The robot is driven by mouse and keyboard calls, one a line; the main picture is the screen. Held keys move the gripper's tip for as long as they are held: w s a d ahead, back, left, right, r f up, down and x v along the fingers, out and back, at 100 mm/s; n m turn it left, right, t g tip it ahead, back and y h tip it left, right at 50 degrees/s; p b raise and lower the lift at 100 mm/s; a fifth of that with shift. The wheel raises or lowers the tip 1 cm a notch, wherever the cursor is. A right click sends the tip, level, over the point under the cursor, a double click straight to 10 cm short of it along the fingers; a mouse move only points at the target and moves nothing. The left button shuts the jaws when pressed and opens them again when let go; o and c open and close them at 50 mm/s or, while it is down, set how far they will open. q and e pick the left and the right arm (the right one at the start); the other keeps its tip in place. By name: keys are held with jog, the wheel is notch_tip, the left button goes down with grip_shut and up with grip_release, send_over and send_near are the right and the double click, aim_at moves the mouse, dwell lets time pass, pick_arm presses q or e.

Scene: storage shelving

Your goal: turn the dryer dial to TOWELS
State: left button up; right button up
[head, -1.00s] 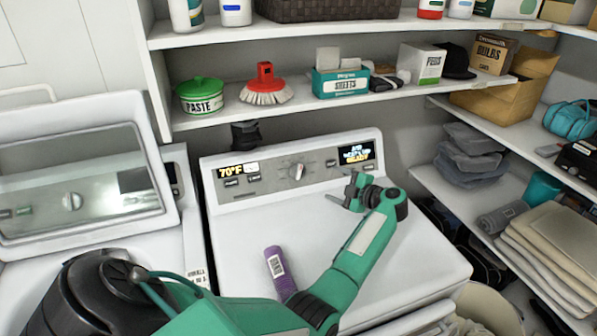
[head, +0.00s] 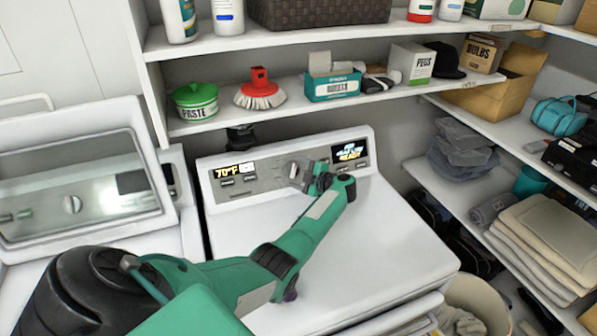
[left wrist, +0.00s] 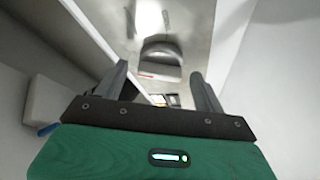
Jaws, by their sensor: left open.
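The dryer (head: 385,225) is white, with a grey control panel (head: 245,195) along its back. The dryer dial is at the panel's middle and is largely covered by my left gripper (head: 301,175) in the head view. In the left wrist view the round silver dial (left wrist: 160,52) shows ahead, between the two fingertips of my open left gripper (left wrist: 158,72). The fingers look apart from the dial; contact cannot be told. The dial's pointing direction and its labels are not readable. A lit screen (head: 350,150) right of the dial shows READY. My right gripper is not in view.
A washer with a raised glass lid (head: 80,175) stands left. A shelf above the panel holds a green PASTE tub (head: 196,102), a red brush (head: 259,92) and boxes. Right shelves hold folded towels (head: 555,240). The dryer top is mostly clear.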

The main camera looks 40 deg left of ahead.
pick_arm(q)
jog(key=c, duration=1)
jog(key=shift+o, duration=0.2)
